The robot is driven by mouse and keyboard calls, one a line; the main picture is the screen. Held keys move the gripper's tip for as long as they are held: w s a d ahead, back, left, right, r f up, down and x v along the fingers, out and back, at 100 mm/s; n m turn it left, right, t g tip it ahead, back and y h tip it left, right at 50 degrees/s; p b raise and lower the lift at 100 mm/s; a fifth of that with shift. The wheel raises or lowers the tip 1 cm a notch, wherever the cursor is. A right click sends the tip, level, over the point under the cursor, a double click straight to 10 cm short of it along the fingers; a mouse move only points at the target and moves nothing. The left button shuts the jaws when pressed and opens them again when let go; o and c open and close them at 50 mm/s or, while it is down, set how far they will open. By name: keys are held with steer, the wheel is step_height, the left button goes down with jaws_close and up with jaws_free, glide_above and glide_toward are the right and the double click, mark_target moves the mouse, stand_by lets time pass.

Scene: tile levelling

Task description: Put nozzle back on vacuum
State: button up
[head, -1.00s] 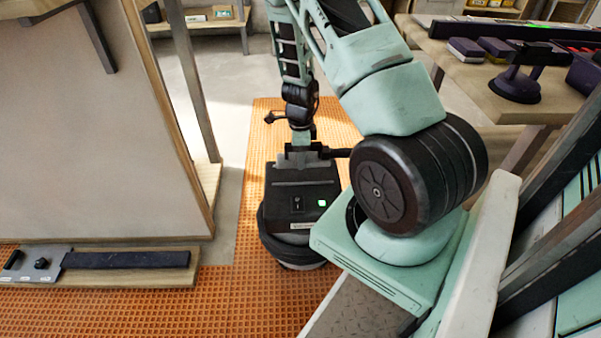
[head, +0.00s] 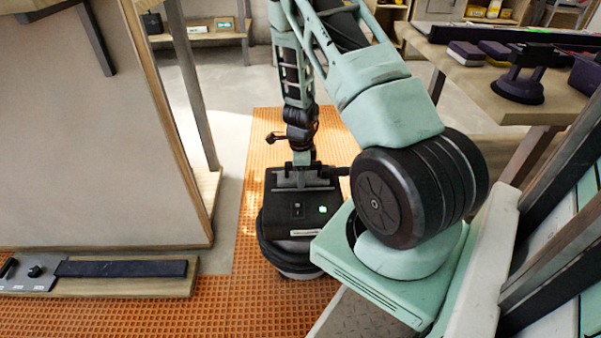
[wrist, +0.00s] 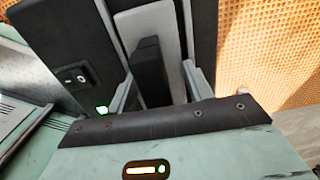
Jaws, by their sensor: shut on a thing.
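The vacuum (head: 292,228) is a black, round-based machine on the orange grid mat, with a switch and a lit green light on top. Its panel (wrist: 75,72) also shows at the upper left of the wrist view. My gripper (wrist: 158,76) is shut on a black block (wrist: 149,68), with one finger on each side. The block may be the nozzle, but its full shape is hidden. Behind it is a light grey plate between dark parts. In the head view my gripper (head: 301,178) is down at the vacuum's far side, and its fingers cannot be made out.
A large pale panel (head: 100,140) stands at the left. A low wooden board (head: 150,286) with a dark bar lies in front of it. A workbench (head: 545,100) with tools, including a suction cup (head: 518,88), is at the right. Grey floor is clear beyond the mat.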

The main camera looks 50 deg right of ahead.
steer(key=shift+f, duration=0.75)
steer(key=o, duration=0.7)
steer(key=shift+o, duration=0.8)
steer(key=shift+a+f, duration=0.1)
steer(key=shift+a, duration=0.05)
step_height(320, 180, up, 14)
steer(key=p, duration=0.6)
steer(key=shift+f, duration=0.2)
steer(key=a+r+n+y, duration=0.1)
steer(key=a+r+n, duration=0.4)
steer(key=a, duration=0.5)
steer(key=a+r+n+y, duration=0.1)
steer(key=a+r+n, duration=0.3)
steer(key=a+n, duration=0.4)
steer(key=a+r+n+y, duration=0.1)
steer(key=a+r+n, duration=0.3)
steer(key=a, duration=0.7)
steer(key=s+a+r+n+h, duration=0.1)
steer(key=s+a+r+n, duration=0.3)
steer(key=s+n, duration=0.4)
steer(key=s+a+r+n+h, duration=0.1)
steer(key=s+a+r+n, duration=0.3)
steer(key=s+a+n, duration=0.3)
steer(key=s+n, duration=0.2)
steer(key=n, duration=0.1)
steer(key=shift+a+n, duration=0.15)
steer(key=shift+n, duration=0.25)
